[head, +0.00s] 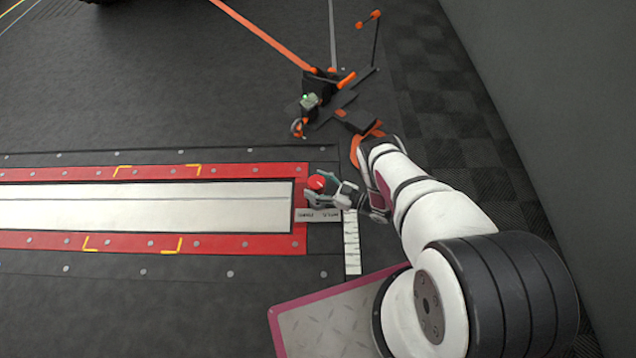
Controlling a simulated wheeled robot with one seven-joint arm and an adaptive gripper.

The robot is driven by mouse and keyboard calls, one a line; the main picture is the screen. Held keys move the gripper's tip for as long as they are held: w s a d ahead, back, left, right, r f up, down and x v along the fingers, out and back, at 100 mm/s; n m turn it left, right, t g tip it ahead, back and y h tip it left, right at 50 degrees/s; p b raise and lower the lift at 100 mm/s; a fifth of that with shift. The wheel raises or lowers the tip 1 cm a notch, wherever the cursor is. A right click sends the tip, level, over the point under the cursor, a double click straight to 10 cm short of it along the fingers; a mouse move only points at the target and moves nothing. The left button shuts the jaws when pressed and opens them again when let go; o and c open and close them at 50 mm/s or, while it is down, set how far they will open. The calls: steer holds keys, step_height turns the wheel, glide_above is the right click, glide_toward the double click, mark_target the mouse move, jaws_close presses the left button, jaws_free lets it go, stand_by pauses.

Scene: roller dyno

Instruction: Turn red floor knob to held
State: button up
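The red floor knob (317,183) sits at the right end of the red-framed roller plate, beside small label plates (318,215). My gripper (322,189) is at the knob, with its fingers around or right beside it. The fingers look spread to the knob's width, but whether they press on it is too small to tell. The lettering on the labels and the knob's pointer setting cannot be read clearly.
A black and orange device (325,100) with straps stands behind my gripper. A white marked strip (352,242) lies on the floor nearby. A dark wall (560,90) bounds the right side. The dark floor at the upper left is mostly clear.

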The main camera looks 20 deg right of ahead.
steer(key=v, duration=1.2)
steer(key=shift+r, duration=0.15)
